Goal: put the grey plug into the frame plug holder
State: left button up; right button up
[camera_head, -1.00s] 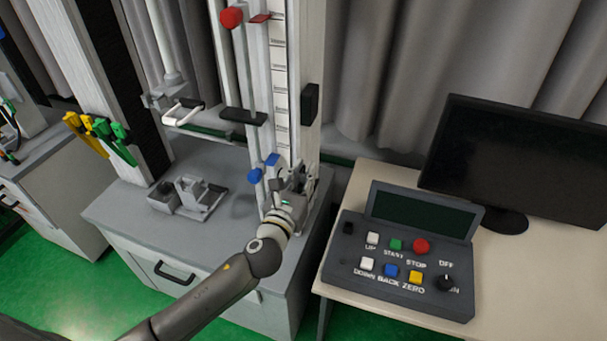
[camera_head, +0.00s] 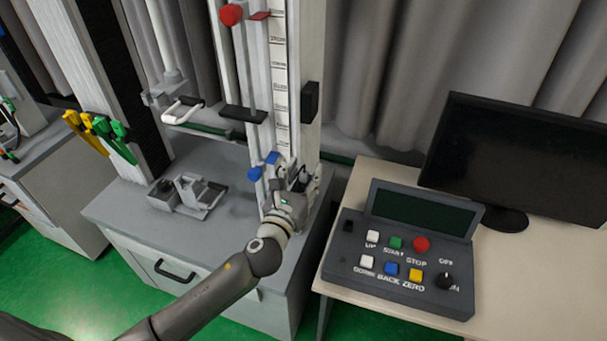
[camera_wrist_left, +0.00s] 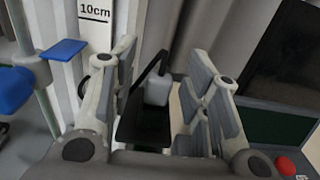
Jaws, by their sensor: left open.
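In the left wrist view a light grey block that looks like the grey plug (camera_wrist_left: 158,90) is between my fingers, with a dark cable or strip rising from its top. A black part (camera_wrist_left: 142,128) is just below and left of it; I cannot tell whether this is the frame plug holder. My left gripper (camera_head: 294,178) is at the right foot of the tower in the head view. It is open, with its fingers (camera_wrist_left: 165,88) on either side of the grey block and a gap visible. My right gripper is not in view.
The white tower column (camera_head: 305,105) with its scale stands beside the gripper. Blue knob (camera_head: 254,174) and blue plate (camera_wrist_left: 64,49) are to its left. A grey bracket (camera_head: 190,195) sits on the cabinet. A control box (camera_head: 400,250) and monitor (camera_head: 520,160) are at right.

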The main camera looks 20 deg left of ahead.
pick_arm(q)
jog(key=s, duration=1.2)
jog(key=shift+a, duration=0.2)
